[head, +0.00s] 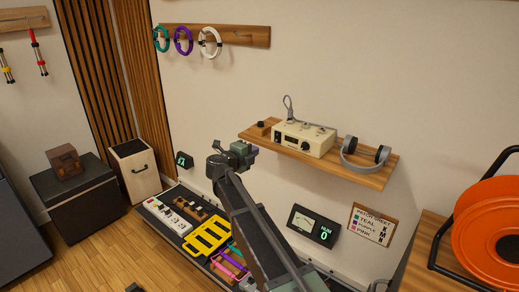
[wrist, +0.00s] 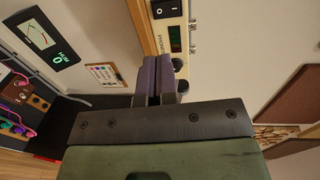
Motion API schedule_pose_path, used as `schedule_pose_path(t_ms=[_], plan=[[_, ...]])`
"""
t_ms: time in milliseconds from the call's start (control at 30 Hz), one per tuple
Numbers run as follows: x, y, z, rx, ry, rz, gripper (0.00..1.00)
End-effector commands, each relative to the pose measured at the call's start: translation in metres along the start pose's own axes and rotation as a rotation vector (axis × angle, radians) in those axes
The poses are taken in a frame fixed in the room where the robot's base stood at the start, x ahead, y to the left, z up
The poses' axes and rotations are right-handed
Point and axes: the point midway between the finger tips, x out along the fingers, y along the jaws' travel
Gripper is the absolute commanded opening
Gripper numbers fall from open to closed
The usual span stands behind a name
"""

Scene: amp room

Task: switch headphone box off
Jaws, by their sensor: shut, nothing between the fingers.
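The headphone box (head: 303,139) is a cream unit on a wooden wall shelf. It fills the upper middle of the wrist view (wrist: 172,50), turned sideways. Its black rocker switch (wrist: 166,9) with white marks is at the top edge of that view. A small dark display with green marks (wrist: 175,38) and black knobs lie below the switch. My gripper (wrist: 158,60) has purple fingers pressed together and empty. In that view they overlap the box's lower front; I cannot tell if they touch. In the head view my gripper (head: 250,150) is left of and below the box.
Headphones (head: 364,152) sit on the shelf (head: 345,174) right of the box. Below are a meter panel (head: 314,225) reading 0 and a patch sheet (head: 371,224). A pedalboard with a yellow frame (head: 208,238) is on the floor. An orange cable reel (head: 490,225) stands at right.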

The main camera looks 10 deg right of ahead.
Motion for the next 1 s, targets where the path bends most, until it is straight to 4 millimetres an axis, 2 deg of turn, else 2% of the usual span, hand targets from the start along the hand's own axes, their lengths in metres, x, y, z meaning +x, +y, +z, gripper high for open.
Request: schedule_pose_path(t_ms=[300, 500, 700, 1000], plan=[[0.07, 0.002, 0.002, 0.0, 0.001, 0.0, 0.0], [0.107, 0.001, 0.001, 0.0, 0.001, -0.001, 0.0], [0.122, 0.0, 0.001, 0.0, -0.001, -0.001, 0.0], [0.123, 0.0, 0.0, 0.0, 0.0, -0.001, 0.0]])
